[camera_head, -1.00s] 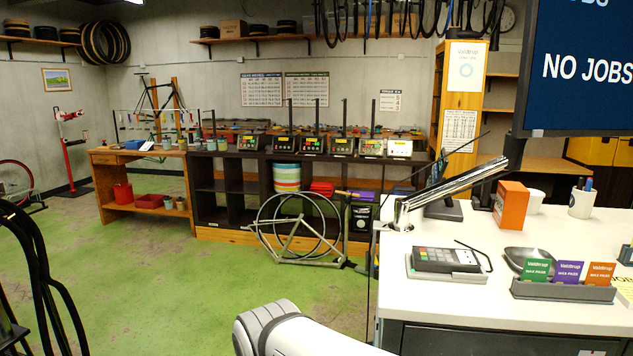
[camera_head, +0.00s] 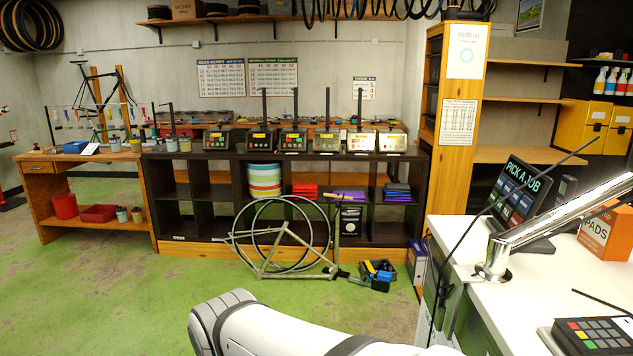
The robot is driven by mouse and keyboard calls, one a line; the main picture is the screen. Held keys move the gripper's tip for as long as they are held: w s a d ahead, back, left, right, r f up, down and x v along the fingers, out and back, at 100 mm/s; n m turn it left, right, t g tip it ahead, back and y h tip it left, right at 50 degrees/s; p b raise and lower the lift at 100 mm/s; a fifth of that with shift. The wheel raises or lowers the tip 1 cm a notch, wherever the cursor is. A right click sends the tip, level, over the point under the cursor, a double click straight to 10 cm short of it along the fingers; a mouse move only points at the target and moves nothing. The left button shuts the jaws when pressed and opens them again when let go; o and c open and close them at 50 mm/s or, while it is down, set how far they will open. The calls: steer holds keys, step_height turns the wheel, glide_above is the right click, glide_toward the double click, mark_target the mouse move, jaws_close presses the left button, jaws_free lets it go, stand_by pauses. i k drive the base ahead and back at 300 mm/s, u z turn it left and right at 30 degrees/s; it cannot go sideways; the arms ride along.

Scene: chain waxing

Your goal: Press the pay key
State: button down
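A dark card terminal (camera_head: 598,336) with grey keys and a few coloured ones lies on the white counter at the bottom right, cut off by the frame edge. I cannot read its keys. A tilted dark touch screen (camera_head: 521,197) stands on the same counter, reads "PICK A JOB" and shows several coloured buttons. I cannot tell which key is the pay key. A white rounded link of my arm shows at the bottom middle. My gripper is not in view.
The white counter (camera_head: 500,312) fills the lower right, with a chrome arm (camera_head: 565,215) and an orange box (camera_head: 608,232) on it. A dark shelf unit (camera_head: 215,215) with several small display units stands behind, a bike frame leaning before it. Green floor (camera_head: 110,290) is open at left.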

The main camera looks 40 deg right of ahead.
mark_target(500, 207)
steer(key=u, duration=0.1)
steer(key=i, duration=2.45)
steer(key=z, duration=4.35)
steer(key=i, duration=1)
steer(key=z, duration=0.1)
